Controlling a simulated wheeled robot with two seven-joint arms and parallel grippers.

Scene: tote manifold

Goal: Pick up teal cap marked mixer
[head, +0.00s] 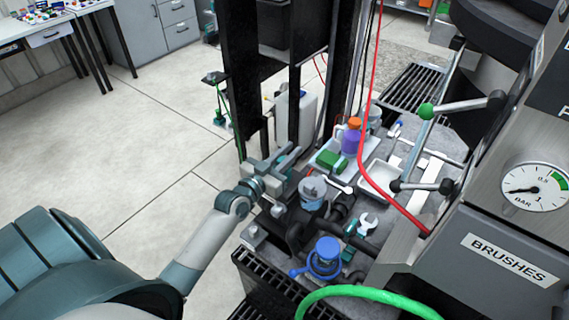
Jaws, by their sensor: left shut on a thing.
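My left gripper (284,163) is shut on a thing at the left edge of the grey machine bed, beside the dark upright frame. What it holds is too small and too covered by the fingers to make out. Small teal pieces (351,228) lie on the bed to the right of the gripper, beside a pale open-ended spanner (369,220). No marking reading mixer can be read, so I cannot tell which piece is the teal cap. My right gripper is out of view.
A grey-lidded pot (312,190) and a blue fitting (325,256) stand among dark pipes. A tray (344,149) holds a green block and a purple bottle with an orange top. A red cable (366,120) and a green hose (365,291) cross the area. Open floor lies left.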

